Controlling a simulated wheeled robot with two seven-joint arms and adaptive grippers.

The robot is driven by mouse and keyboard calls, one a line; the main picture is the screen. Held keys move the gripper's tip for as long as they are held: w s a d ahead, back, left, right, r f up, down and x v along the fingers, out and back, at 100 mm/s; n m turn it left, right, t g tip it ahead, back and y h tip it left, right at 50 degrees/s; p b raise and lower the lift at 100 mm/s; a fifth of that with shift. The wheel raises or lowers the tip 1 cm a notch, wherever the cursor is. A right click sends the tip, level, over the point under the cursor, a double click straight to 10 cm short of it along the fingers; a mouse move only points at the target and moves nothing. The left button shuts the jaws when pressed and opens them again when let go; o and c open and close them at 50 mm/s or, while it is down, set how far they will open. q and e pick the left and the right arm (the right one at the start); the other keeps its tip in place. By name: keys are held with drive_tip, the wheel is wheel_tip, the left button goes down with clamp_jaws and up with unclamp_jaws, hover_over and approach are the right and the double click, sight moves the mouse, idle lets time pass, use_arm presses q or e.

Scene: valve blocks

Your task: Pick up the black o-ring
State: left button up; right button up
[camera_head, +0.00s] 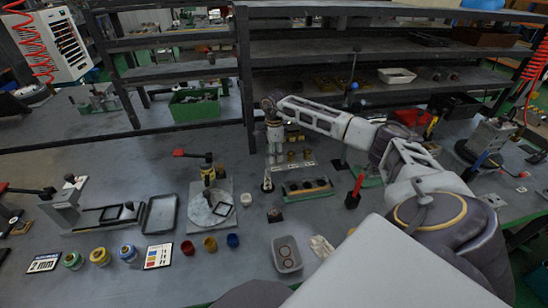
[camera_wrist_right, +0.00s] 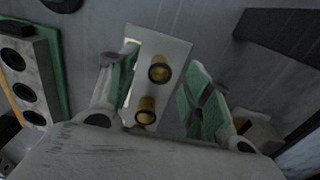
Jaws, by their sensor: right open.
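My right gripper (camera_head: 275,160) points down at the far side of the table, over a small white plate (camera_head: 300,166) with brass fittings (camera_head: 291,155). In the right wrist view its green-padded fingers (camera_wrist_right: 160,90) are apart with nothing held. The white plate (camera_wrist_right: 172,47) and two brass fittings lie below, between the fingers. I cannot tell whether a black o-ring sits on either. A grey tray (camera_head: 276,246) near the front holds reddish rings. My left gripper is out of view.
A round-plate fixture (camera_head: 211,207) stands left. Coloured cups (camera_head: 210,244) line the front. Shelves (camera_head: 350,50) rise behind.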

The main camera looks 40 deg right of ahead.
drive_tip(key=c, duration=0.7)
drive_tip(key=shift+c, duration=0.2)
drive_tip(key=shift+r, duration=0.1)
drive_tip(key=shift+r, duration=5.15)
drive_tip(key=shift+c, duration=0.2)
drive_tip(key=shift+c, duration=1.2)
drive_tip(key=shift+s+f, duration=0.1)
